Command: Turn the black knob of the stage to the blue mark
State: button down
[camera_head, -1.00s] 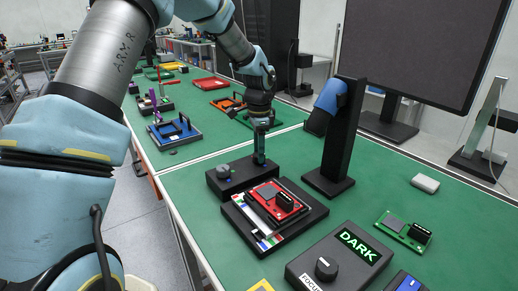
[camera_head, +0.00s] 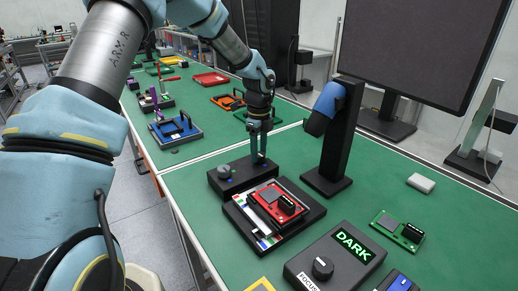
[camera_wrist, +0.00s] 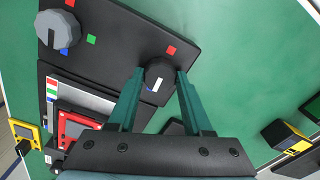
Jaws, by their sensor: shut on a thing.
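The black stage block (camera_head: 236,184) carries a grey knob (camera_head: 223,171) at its left and the black knob at its right, hidden by my fingers in the head view. My gripper (camera_head: 258,162) points down there. In the wrist view, my gripper (camera_wrist: 160,76) is shut on the black knob (camera_wrist: 158,70), one teal finger on each side. The knob's white pointer line (camera_wrist: 155,84) points to the lower left. A red mark (camera_wrist: 171,50) lies just above the knob. A blue mark (camera_wrist: 64,50) and a green mark (camera_wrist: 91,39) lie by the grey knob.
A black tray (camera_head: 238,222) with a red board (camera_head: 277,203) stands in front of the stage. A black post (camera_head: 338,150) with a blue head rises at the right. A focus box (camera_head: 310,258) reading DARK stands in front.

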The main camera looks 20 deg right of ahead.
aim_at(259, 154)
jog(key=shift+m, duration=0.5)
jog(key=shift+c, duration=1.6)
grip_release()
notch_tip(259, 154, up, 11)
jog(key=b, duration=0.3)
jog(key=shift+f, duration=0.1)
